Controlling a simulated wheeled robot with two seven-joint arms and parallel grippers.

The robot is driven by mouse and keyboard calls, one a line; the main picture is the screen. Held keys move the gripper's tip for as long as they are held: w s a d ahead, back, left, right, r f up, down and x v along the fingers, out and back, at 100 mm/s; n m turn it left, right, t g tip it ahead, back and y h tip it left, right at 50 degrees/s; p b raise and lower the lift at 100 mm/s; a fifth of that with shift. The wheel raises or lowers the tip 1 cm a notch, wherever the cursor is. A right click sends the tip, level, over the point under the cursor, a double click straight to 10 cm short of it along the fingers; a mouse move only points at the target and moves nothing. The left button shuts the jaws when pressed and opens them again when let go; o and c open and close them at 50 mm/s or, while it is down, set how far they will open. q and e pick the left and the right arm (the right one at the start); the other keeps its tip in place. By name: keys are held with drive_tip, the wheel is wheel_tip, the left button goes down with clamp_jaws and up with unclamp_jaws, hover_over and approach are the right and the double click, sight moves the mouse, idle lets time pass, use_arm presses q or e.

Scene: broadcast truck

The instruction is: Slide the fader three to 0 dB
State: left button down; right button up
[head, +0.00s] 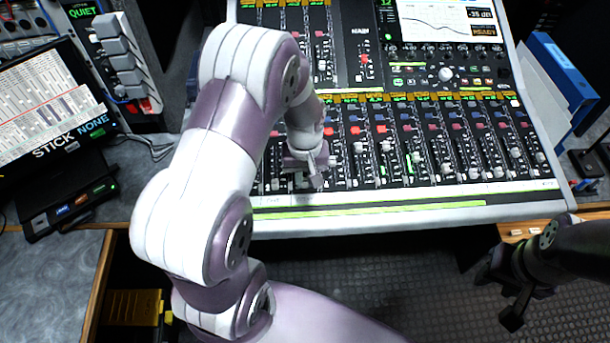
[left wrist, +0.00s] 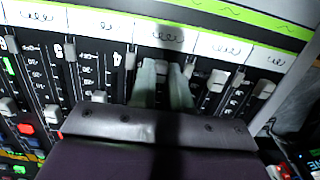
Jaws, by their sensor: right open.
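The mixing console (head: 420,205) fills the middle of the head view, with a bank of faders along its front. My left gripper (head: 316,172) points down over the faders near the console's left front; my arm hides part of that bank. In the left wrist view its two pale fingers (left wrist: 163,82) stand on either side of a small grey cap, fader three (left wrist: 162,67), and look closed on it. The cap is near the front end of its slot. The scale beside it is too hidden to read. My right gripper (head: 500,290) is open and empty, in front of the console.
Neighbouring fader caps stand close by, one just to the right in the left wrist view (left wrist: 215,80) and another beyond it (left wrist: 265,88). A monitor (head: 50,105) stands at left, a blue binder (head: 562,75) at right. Floor (head: 380,275) is open in front.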

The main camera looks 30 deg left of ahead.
use_arm(q)
drive_tip(key=w+a, duration=0.1)
drive_tip(key=w, duration=0.1)
drive_tip(key=w+a+p, duration=0.1)
drive_tip(key=w, duration=0.1)
drive_tip(key=w+a+r, duration=0.1)
drive_tip(key=w, duration=0.1)
drive_tip(key=shift+a, duration=0.35)
drive_tip(key=c, duration=1.4)
unclamp_jaws()
drive_tip(key=shift+o, duration=0.2)
wheel_tip(320, 180, up, 13)
drive_tip(key=shift+f, duration=0.1)
